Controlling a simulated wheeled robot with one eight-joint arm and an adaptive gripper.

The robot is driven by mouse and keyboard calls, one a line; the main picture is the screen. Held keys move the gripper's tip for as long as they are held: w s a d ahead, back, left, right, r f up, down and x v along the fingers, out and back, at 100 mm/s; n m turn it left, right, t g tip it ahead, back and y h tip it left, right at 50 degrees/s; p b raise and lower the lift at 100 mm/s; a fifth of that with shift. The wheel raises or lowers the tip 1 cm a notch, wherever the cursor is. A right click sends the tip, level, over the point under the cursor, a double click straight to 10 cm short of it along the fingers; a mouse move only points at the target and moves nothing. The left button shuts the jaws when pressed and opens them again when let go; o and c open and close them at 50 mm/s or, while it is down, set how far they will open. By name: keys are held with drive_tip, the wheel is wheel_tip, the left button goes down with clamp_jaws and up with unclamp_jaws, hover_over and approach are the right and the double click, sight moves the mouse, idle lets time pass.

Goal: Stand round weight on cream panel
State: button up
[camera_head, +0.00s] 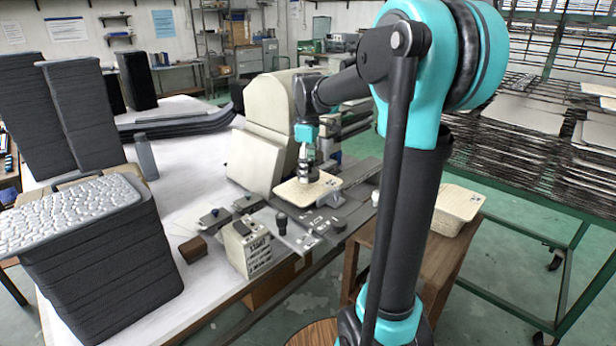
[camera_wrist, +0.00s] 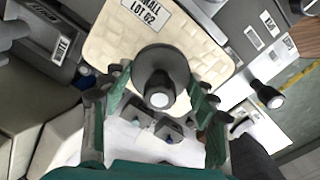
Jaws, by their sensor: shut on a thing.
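The cream panel (camera_wrist: 190,24) has a grid pattern and a printed lot label. It lies below my gripper and also shows in the head view (camera_head: 294,194). The round weight (camera_wrist: 178,62) is a dark disc with a knob and a pale top. My gripper (camera_wrist: 158,90) is shut on it, one teal finger on each side. In the wrist view the weight covers part of the panel near its edge. In the head view my gripper (camera_head: 309,160) is over the panel. I cannot tell whether the weight's base touches the panel.
A black knob (camera_head: 281,222) stands on the fixture in front of the panel and shows in the wrist view (camera_wrist: 267,93). A cream box-like machine (camera_head: 257,160) is just left of the panel. A cream tray (camera_head: 456,206) sits on the wooden stand at right.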

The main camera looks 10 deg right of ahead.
sight(308, 160)
drive_tip(key=shift+f, duration=1.3)
drive_tip(key=o, duration=1.7)
drive_tip(key=shift+f, duration=0.1)
wheel_tip(308, 160, up, 12)
drive_tip(key=shift+r, duration=0.15)
drive_tip(key=shift+s, duration=0.15)
